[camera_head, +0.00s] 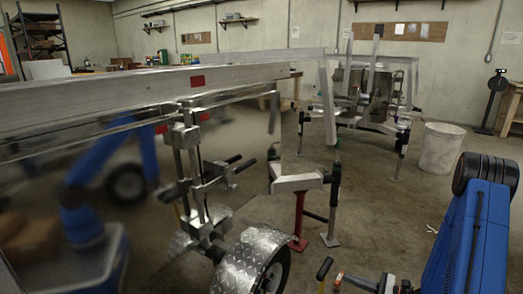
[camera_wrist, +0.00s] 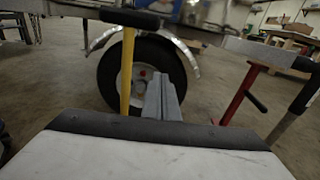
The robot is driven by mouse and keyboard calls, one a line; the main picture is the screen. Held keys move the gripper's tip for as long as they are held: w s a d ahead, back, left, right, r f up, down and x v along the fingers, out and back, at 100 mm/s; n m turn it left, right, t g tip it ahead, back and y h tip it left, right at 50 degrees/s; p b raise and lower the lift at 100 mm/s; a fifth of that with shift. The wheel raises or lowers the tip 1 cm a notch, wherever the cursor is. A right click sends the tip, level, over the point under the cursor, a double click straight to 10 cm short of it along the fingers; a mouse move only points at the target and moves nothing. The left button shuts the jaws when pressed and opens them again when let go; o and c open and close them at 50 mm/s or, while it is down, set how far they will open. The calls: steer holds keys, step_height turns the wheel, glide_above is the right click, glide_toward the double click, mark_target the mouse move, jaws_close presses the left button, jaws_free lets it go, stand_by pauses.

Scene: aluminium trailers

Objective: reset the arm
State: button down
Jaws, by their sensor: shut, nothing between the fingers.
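My gripper (camera_wrist: 163,98) shows in the wrist view as two grey fingers close together, shut and empty. They point toward a trailer wheel (camera_wrist: 140,75), with a gap I cannot measure. A yellow rod with a black grip (camera_wrist: 127,70) stands just left of the fingers. In the head view my blue arm is at the lower right, partly cut off by the frame edge. I cannot make out the fingers clearly there.
An aluminium trailer (camera_head: 100,95) fills the left, its shiny panel showing blue reflections. Its wheel and tread-plate fender (camera_head: 245,258) are low in the middle. A red stand (camera_head: 299,220) is beside it. A second trailer (camera_head: 375,95) and pale bin (camera_head: 440,148) stand behind; floor lies between.

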steer(key=s+a+r+n+g, duration=0.1)
steer(key=a+r+n+g, duration=0.1)
steer(key=r, duration=0.1)
steer(key=s+a+r+n+g, duration=0.2)
steer(key=r, duration=0.1)
steer(key=s+a+r+n+g, duration=0.1)
steer(key=a+r+n+g, duration=0.1)
steer(key=r, duration=0.1)
steer(key=shift+s+a+r, duration=0.2)
steer(key=shift+a+r, duration=0.05)
steer(key=shift+r, duration=0.05)
steer(key=s+a+r+n+g+h, duration=0.3)
steer(key=s+a+r+n+g, duration=0.2)
steer(key=s+r+n, duration=0.35)
steer(key=s+d+r+n+t+h, duration=0.3)
steer(key=s+r+n+h, duration=0.1)
steer(key=s+r+h, duration=0.2)
steer(key=s+d+r+n+t+h, duration=0.3)
steer(key=s+r+n+h, duration=0.2)
steer(key=s+r, duration=0.3)
steer(key=shift+s+d+t+h, duration=0.3)
steer(key=shift+s+h, duration=0.1)
steer(key=shift+s, duration=0.7)
